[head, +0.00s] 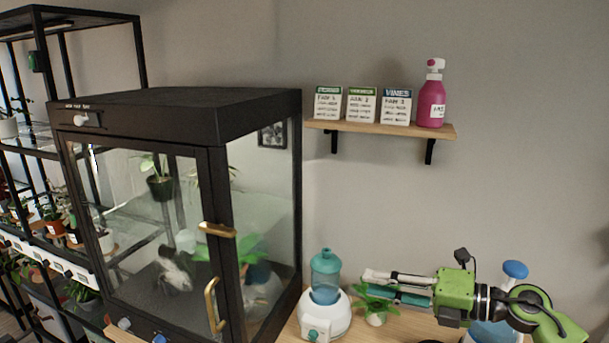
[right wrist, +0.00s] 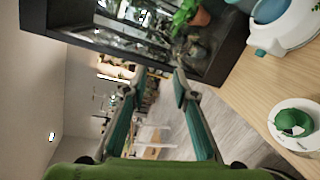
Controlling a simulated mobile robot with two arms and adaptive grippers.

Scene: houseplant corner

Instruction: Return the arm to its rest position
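My right arm comes in from the lower right in the head view. Its green and black right gripper (head: 375,285) points left, in front of the grey wall and above the wooden table. In the right wrist view the two teal-padded fingers of the right gripper (right wrist: 160,78) stand apart with nothing between them. A small potted plant (head: 374,305) shows just beside and below the fingers in the head view. It also shows at the right of the right wrist view (right wrist: 293,122). My left gripper is in neither view.
A black glass cabinet (head: 185,100) with brass handles stands left. A white humidifier (head: 323,316) with a teal tank stands between cabinet and gripper. A blue-topped bottle (head: 515,270) is partly behind my arm.

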